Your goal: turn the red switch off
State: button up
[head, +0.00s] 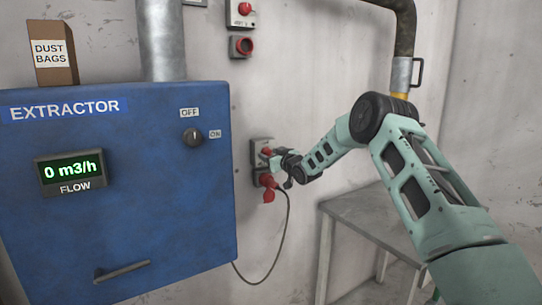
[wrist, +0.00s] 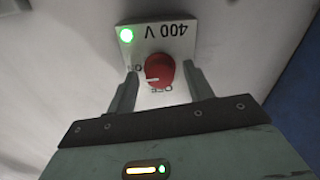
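The red switch (wrist: 158,70) is a round knob on a pale plate marked 400 V, seen upside down in the wrist view. Its white mark points left, toward the ON lettering; OFF is printed below it. A green lamp (wrist: 126,35) on the plate is lit. My gripper (wrist: 161,71) is open, with one finger on each side of the knob and a visible gap on both sides. In the head view the switch (head: 266,152) is on the wall right of the blue extractor, partly hidden by my gripper (head: 275,161).
A red plug (head: 268,188) with a hanging cable sits just below the switch. The blue extractor (head: 120,210) reads 0 m3/h and has its own black knob (head: 193,137). Another red switch (head: 245,8) is higher on the wall. A grey table (head: 375,215) stands beneath my arm.

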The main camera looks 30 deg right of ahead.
jog(key=c, duration=0.9)
jog(key=shift+o, duration=0.2)
jog(key=shift+f+b, duration=0.1)
jog(key=shift+b, duration=0.45)
jog(key=n+b, duration=0.2)
jog(key=b, duration=0.1)
jog(key=shift+a+f, duration=0.1)
jog(key=shift+f, duration=0.1)
jog(key=n+b, duration=0.2)
jog(key=b, duration=0.2)
jog(key=shift+n, duration=0.3)
jog(key=n+b, duration=0.6)
jog(key=b, duration=0.1)
jog(key=shift+b, duration=0.4)
jog(key=n+b, duration=0.4)
jog(key=shift+r+h, duration=0.1)
jog(key=shift+h, duration=0.2)
jog(key=shift+r+n+b, duration=0.15)
jog(key=shift+n+b, duration=0.7)
jog(key=shift+n, duration=0.55)
jog(key=shift+r, duration=0.1)
